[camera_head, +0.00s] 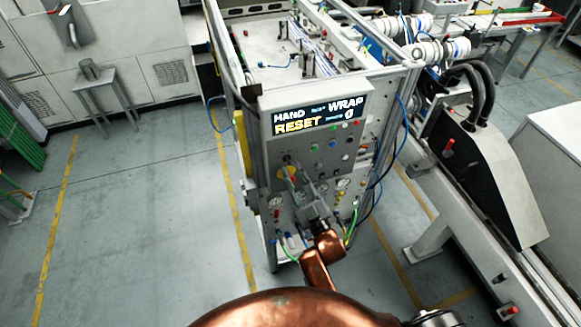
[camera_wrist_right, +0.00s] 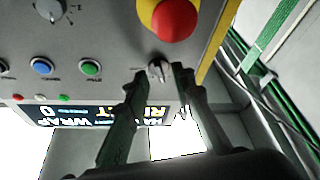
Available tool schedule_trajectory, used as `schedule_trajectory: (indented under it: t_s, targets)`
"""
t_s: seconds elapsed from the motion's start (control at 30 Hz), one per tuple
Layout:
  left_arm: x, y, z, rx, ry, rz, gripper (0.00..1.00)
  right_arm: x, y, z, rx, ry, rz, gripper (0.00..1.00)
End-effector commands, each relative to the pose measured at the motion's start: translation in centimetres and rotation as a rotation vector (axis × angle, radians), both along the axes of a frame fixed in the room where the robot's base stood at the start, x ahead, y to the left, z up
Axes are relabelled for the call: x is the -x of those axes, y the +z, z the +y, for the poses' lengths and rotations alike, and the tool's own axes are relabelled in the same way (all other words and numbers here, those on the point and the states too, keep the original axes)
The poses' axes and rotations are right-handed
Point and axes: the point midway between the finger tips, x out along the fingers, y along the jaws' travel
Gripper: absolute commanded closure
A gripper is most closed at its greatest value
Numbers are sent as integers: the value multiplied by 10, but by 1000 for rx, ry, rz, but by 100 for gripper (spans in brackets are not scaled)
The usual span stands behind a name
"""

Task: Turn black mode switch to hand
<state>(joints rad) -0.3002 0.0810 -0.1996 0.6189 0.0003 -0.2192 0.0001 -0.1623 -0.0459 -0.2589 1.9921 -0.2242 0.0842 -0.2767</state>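The mode switch, a small dark and silver knob (camera_wrist_right: 159,70), sits on the grey control panel (camera_wrist_right: 110,25) close to the red emergency button. My right gripper (camera_wrist_right: 160,72) reaches the panel, with one fingertip on each side of the knob. The fingers are partly closed; I cannot tell whether both touch the knob. In the head view the right gripper (camera_head: 290,167) is at the lower left of the panel front and hides the knob. The display (camera_head: 318,115) on the panel reads HAND, WRAP, RESET and 0. My left gripper is not in view.
The red emergency button (camera_wrist_right: 176,18) on its yellow base is right beside the fingertips. A blue button (camera_wrist_right: 42,66), a green button (camera_wrist_right: 90,67) and a larger grey knob (camera_wrist_right: 49,9) are to the left. Cables hang at the machine's right side; open floor (camera_head: 140,200) lies left.

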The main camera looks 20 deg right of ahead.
Motion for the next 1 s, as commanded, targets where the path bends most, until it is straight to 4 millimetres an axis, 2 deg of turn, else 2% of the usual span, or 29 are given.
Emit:
schedule_trajectory:
  t_s: [0.2,0.43,0.63,1.0]
  targets:
    - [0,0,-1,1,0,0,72,45,-17,-8,0,0,2,77]
    - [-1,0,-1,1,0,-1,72,80,-29,-14,1,1,-2,77]
    - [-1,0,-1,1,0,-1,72,92,-32,-16,1,2,-5,77]
    - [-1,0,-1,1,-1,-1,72,92,-32,-16,-1,1,-6,77]
